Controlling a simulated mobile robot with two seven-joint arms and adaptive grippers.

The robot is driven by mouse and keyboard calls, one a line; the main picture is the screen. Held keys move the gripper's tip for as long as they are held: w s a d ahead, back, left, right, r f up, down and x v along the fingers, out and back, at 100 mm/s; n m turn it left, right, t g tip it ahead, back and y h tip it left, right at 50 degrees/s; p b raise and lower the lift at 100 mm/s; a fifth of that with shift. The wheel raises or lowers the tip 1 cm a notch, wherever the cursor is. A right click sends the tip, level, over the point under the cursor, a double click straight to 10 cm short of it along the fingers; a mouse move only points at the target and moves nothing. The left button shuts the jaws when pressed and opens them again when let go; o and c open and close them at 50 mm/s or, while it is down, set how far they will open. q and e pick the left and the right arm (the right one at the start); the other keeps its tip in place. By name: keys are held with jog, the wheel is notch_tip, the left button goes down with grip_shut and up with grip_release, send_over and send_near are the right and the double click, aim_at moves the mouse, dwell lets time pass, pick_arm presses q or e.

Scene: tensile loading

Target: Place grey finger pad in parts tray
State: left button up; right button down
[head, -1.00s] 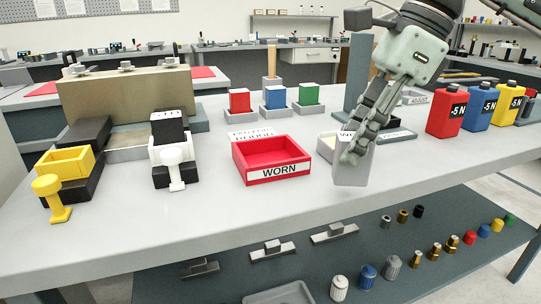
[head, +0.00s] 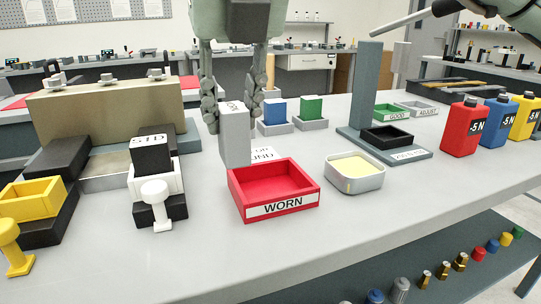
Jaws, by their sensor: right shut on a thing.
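A tall grey block (head: 236,143), which looks like the grey finger pad, is held upright with a small white label on top. My right gripper (head: 232,112) comes down from above with its fingers on either side of the block, shut on it. The block's lower end shows at the back-left rim of the red tray marked WORN (head: 275,205); I cannot tell whether it is above that rim or behind it. A light grey tray with a cream inside (head: 371,184) stands to the right, with nothing in it that I can see. No tray is labelled as the parts tray.
A black fixture with a white knob (head: 155,192) and a yellow one (head: 35,201) stand left. Blue (head: 274,110) and green (head: 311,107) blocks stand behind. Right are a black tray (head: 388,138) by a grey post (head: 367,85) and several bottles (head: 463,128).

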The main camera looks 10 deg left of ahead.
pick_arm(q)
jog(key=shift+p+x, duration=0.3)
jog(key=shift+x, duration=0.7)
jog(key=shift+s+d, duration=0.15)
jog(key=shift+s+f, duration=0.25)
jog(key=shift+f, duration=0.4)
pick_arm(e)
jog(key=w+d+f, duration=0.1)
jog(key=f, duration=0.1)
jog(key=w+d+f, duration=0.1)
jog(key=w+f, duration=0.1)
jog(key=f, duration=0.1)
jog(key=w+d+f, duration=0.1)
jog(key=d+f, duration=0.1)
jog(key=shift+w+f, duration=0.3)
jog(key=shift+w, duration=0.05)
pick_arm(q)
jog(key=shift+s+f, duration=0.15)
jog(key=shift+f, duration=0.05)
pick_arm(e)
jog(key=shift+a, duration=0.1)
pick_arm(q)
jog(key=shift+r, duration=0.1)
pick_arm(e)
jog(key=shift+f, duration=0.1)
